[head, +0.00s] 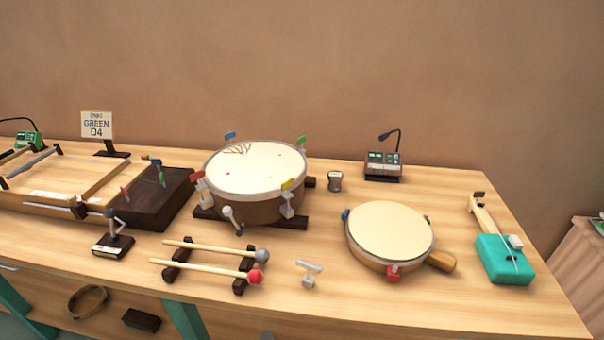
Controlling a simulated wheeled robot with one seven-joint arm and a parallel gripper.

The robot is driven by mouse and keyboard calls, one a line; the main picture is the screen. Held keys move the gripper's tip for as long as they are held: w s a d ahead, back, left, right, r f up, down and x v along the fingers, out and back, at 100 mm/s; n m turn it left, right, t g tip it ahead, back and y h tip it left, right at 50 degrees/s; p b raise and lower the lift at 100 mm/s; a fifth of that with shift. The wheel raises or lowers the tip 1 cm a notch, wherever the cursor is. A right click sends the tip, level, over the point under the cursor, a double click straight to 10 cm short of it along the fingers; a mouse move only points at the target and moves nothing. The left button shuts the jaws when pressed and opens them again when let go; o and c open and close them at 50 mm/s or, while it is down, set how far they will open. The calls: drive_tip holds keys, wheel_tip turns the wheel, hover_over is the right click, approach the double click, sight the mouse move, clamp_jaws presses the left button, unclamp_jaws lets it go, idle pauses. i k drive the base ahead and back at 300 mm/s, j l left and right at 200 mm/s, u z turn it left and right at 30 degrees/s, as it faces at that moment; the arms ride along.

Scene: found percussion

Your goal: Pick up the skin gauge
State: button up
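Right of the gauge are a black device (383,166) with a bent stalk and a handled frame drum (390,232). In front lie mallets on a rack (210,262) and a grey T-shaped key (309,272). A teal stringed instrument (504,259) lies far right. Bench (440,310) front right is clear.

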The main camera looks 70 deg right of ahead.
sight(335, 177)
drive_tip(key=z, duration=1.8)
